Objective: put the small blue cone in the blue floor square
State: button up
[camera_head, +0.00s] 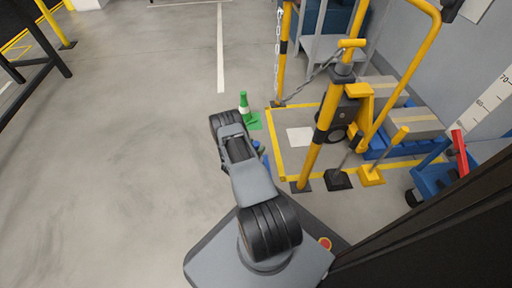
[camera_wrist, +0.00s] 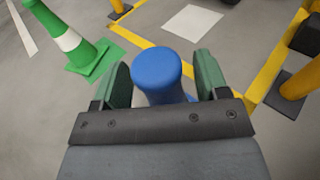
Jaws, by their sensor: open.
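The small blue cone (camera_wrist: 156,72) stands between the fingers of my gripper (camera_wrist: 162,70) in the wrist view, its rounded top toward the camera. The green fingers are open, one on each side, with a gap visible at least on the right. The cone's lower part is mostly hidden by the gripper. In the head view a bit of blue (camera_head: 259,148) shows beside my arm, and my fingers are hidden there. I cannot make out a blue floor square in either view.
A green cone with a white band (camera_head: 243,104) stands left of my gripper by a green floor patch (camera_head: 255,121). To the right, yellow tape (camera_head: 274,150) bounds an area with a white floor square (camera_head: 300,137), yellow posts and a pallet jack.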

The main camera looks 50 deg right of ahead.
jog(key=a+r+p, duration=0.2)
jog(key=a+p, duration=0.2)
jog(key=a, duration=0.8)
jog(key=a+r+m+g+y, duration=0.25)
jog(key=r+m, duration=0.35)
jog(key=r, duration=0.6)
jog(key=a+r+m+g+y, duration=0.25)
jog(key=r+m, duration=0.25)
jog(key=r, duration=0.6)
jog(key=s+a+r+m+t+y, duration=0.3)
jog(key=s+a+r+m+y, duration=0.1)
jog(key=a+r, duration=0.4)
jog(key=s+a+r+m+t+y, duration=0.3)
jog(key=s+a+r+m+y, duration=0.1)
jog(key=s+a+r+y, duration=0.3)
jog(key=shift+a+r, duration=0.95)
jog(key=shift+a, duration=0.2)
